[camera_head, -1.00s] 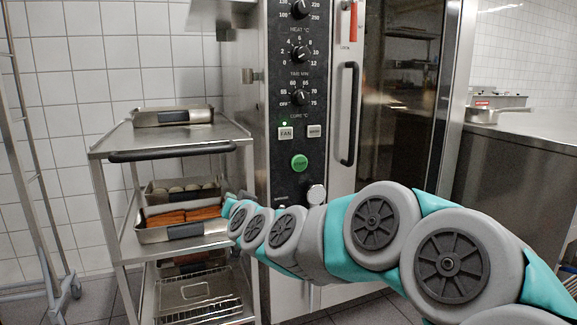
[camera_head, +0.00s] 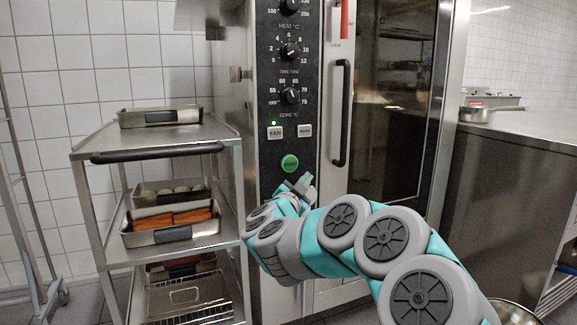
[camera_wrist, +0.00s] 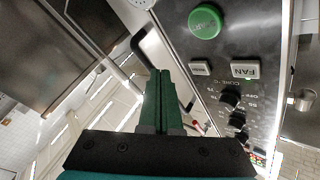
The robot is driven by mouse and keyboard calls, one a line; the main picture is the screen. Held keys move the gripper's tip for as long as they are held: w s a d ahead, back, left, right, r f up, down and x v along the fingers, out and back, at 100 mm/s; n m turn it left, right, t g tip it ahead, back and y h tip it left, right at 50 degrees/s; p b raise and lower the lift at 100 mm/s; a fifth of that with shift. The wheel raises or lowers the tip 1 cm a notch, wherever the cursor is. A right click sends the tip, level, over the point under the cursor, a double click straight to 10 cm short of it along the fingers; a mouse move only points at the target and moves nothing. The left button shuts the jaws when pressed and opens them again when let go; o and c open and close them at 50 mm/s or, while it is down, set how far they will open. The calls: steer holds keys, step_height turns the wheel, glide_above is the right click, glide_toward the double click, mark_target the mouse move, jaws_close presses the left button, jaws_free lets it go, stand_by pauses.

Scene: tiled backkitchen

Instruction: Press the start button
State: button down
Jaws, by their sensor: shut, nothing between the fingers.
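The green round start button (camera_head: 290,163) is on the dark control panel of the oven, below the FAN button (camera_head: 275,133). In the wrist view the start button (camera_wrist: 205,21) is at the top, with lettering on it. My gripper (camera_head: 304,183) is just below and slightly right of the button in the head view, apart from it as far as I can tell. In the wrist view my gripper (camera_wrist: 161,75) has its fingers together and empty, pointing up the picture, left of the button. Nothing hides the button.
A steel trolley (camera_head: 80,150) with trays of food stands left of the oven. The oven door has a black vertical handle (camera_head: 342,113) right of the panel. Several black knobs (camera_head: 290,95) sit above the buttons. A steel counter (camera_head: 500,190) is at the right.

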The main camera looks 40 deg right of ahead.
mark_target(293, 170)
steer(key=shift+w+d+p, duration=0.35)
steer(key=shift+w+p, duration=0.05)
steer(key=shift+w, duration=1)
steer(key=shift+w+d+p, duration=0.3)
steer(key=shift+w+p, duration=0.05)
steer(key=shift+w, duration=1.1)
steer(key=shift+w+d+p, duration=0.35)
steer(key=shift+w+p, duration=0.05)
steer(key=shift+w, duration=1)
steer(key=shift+w+d, duration=0.1)
steer(key=shift+w, duration=0.35)
steer(key=shift+w+p, duration=0.35)
steer(key=shift+p, duration=0.1)
steer(key=shift+s, duration=0.8)
steer(key=shift+s, duration=0.1)
